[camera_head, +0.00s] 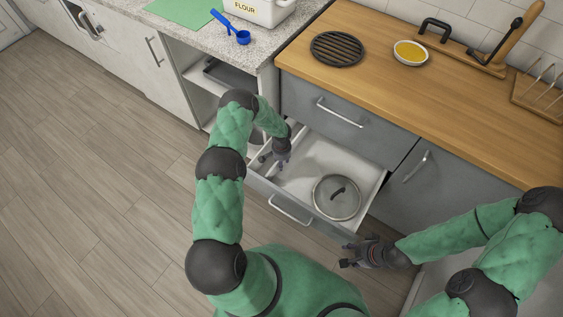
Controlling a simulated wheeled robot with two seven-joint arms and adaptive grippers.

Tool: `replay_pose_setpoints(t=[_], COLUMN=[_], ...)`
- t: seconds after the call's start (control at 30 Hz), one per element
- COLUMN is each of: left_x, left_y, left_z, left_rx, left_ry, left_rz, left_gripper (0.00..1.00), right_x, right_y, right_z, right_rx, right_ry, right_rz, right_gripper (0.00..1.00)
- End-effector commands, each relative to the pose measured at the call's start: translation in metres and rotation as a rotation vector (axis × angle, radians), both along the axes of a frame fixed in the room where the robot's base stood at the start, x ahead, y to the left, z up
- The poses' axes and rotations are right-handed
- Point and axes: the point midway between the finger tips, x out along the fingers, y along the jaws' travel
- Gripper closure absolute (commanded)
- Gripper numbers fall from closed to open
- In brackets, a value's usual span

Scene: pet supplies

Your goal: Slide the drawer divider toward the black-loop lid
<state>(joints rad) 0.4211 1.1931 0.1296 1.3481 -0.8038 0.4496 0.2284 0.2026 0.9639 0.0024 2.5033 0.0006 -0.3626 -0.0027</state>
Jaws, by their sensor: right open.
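An open drawer (377,190) with a white inside pulls out below the wooden counter. The lid with the black loop (323,201), a round glass lid with a dark handle, lies flat in its right part. A pale drawer divider (298,142) runs front to back in the left part, partly hidden by my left gripper. My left gripper (281,163) points down into the drawer at the divider, left of the lid. Whether it touches the divider or is shut is too small to tell. My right gripper (345,256) is open and empty, outside the drawer's front right corner.
The drawer front has a metal handle (290,209). The wooden counter (400,90) above holds a black trivet (336,48) and a yellow-filled bowl (410,54). A stone counter with a blue scoop (242,37) and flour box (262,12) is left. The floor at left is clear.

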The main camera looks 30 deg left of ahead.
Motion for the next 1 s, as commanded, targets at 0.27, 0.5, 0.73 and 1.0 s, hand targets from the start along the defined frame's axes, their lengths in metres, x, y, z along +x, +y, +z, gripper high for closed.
replay_pose_setpoints(t=[0.27,0.5,0.73,1.0], left_x=[0.000,0.000,-0.002,-0.007], left_y=[0.000,-0.001,-0.042,-0.111], left_z=[0.001,0.001,0.001,0.000], left_rx=[0.000,0.000,-0.001,0.000], left_ry=[0.000,0.000,-0.001,-0.002], left_rz=[0.000,0.000,-0.009,-0.006], left_gripper=[0.90,1.00,1.00,1.00], right_x=[0.000,0.000,0.000,0.000], right_y=[0.000,0.000,0.000,0.000], right_z=[0.000,0.000,-0.004,-0.016], right_rx=[0.000,0.000,0.000,0.000], right_ry=[0.000,0.000,0.000,0.000], right_rz=[0.000,0.000,0.000,0.000], right_gripper=[0.54,0.54,0.54,0.54])
